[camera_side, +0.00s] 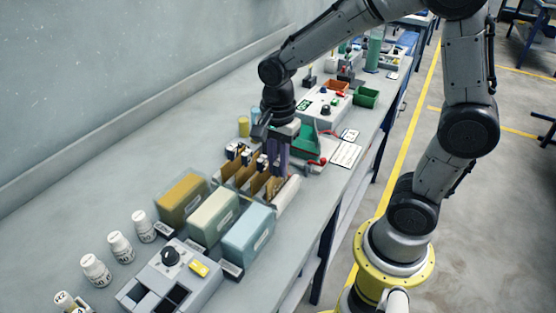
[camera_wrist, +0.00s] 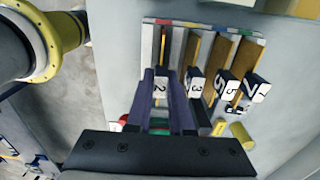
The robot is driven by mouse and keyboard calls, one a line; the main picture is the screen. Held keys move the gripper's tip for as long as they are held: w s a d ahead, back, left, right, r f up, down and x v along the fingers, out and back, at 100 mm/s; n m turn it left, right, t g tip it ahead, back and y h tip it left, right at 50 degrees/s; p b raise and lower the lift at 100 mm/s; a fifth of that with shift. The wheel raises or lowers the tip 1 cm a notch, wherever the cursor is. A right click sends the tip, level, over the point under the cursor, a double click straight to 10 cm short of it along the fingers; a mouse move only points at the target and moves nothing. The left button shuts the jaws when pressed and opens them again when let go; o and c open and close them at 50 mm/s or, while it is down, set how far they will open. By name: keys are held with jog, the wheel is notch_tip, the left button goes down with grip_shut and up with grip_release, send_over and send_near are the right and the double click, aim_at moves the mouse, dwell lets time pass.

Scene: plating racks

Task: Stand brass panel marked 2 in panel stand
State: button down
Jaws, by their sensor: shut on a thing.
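The panel stand (camera_side: 287,196) is a pale rack of brass panels at the middle of the bench; its rim with coloured marks (camera_wrist: 205,25) shows in the wrist view. My gripper (camera_side: 278,170) points down at the stand's right end. In the wrist view its two purple fingers (camera_wrist: 161,76) are shut on the black-and-white tag of the panel marked 2 (camera_wrist: 160,88). This panel is in line with the leftmost slot there; whether it is fully seated is hidden. Panels marked 3 (camera_wrist: 195,85) and 5 (camera_wrist: 225,88) stand beside it, with another (camera_wrist: 259,92) whose number is unclear.
Yellow (camera_side: 183,194), pale green (camera_side: 213,215) and blue (camera_side: 248,237) tanks stand close in front of the stand. A green tray (camera_side: 305,137) and a red-handled item (camera_side: 317,161) lie just behind it. White bottles (camera_side: 120,246) stand at left.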

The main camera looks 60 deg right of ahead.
jog(key=shift+f, duration=0.1)
dwell(0.3)
jog(key=c, duration=0.7)
grip_release()
jog(key=shift+c, duration=0.2)
notch_tip(320, 180, up, 14)
